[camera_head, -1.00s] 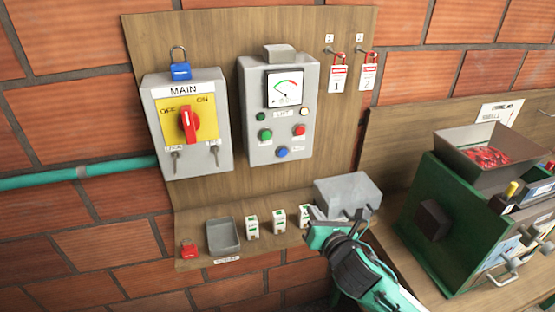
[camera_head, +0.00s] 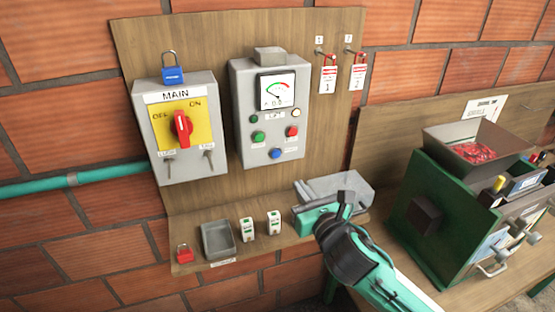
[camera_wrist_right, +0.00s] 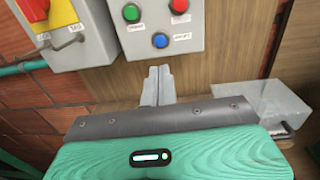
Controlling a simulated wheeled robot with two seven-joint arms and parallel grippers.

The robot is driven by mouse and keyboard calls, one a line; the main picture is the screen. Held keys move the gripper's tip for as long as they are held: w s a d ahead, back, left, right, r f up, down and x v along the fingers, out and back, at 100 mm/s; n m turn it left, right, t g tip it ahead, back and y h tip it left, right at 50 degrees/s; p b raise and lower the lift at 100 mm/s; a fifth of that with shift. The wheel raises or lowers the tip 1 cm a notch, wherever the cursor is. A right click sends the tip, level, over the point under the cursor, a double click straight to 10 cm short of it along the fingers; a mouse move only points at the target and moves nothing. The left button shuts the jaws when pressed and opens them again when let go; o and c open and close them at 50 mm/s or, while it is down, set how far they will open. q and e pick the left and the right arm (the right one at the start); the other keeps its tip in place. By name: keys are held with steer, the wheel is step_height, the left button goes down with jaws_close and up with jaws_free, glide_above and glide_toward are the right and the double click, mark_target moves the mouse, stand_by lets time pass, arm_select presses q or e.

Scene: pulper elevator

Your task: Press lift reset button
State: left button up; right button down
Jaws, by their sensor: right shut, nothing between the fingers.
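The grey lift panel (camera_head: 242,135) hangs on the wooden board. It has a gauge, a blue button (camera_head: 276,153) at the bottom, a green button (camera_head: 257,137) and a red button (camera_head: 292,131). The blue button also shows in the right wrist view (camera_wrist_right: 160,40); its small label is too blurred to read surely. My right gripper (camera_head: 302,190) is shut and empty, below and right of the blue button, apart from the panel. In the right wrist view its closed fingertips (camera_wrist_right: 157,75) point up just below the panel. My left gripper is not in view.
A MAIN switch box (camera_head: 148,130) with a blue padlock (camera_head: 173,75) is left of the panel. A green machine (camera_head: 427,247) stands right.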

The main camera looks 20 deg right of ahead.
mark_target(276, 155)
steer(key=w+p, duration=0.1)
steer(key=w, duration=0.2)
steer(key=w+p, duration=0.1)
steer(key=w, duration=0.3)
steer(key=w+a+p, duration=0.1)
steer(key=w+p, duration=0.1)
steer(key=w, duration=0.1)
steer(key=shift+w+r, duration=0.15)
steer(key=shift+w, duration=0.05)
steer(key=shift+w+a, duration=0.1)
steer(key=shift+w, duration=0.55)
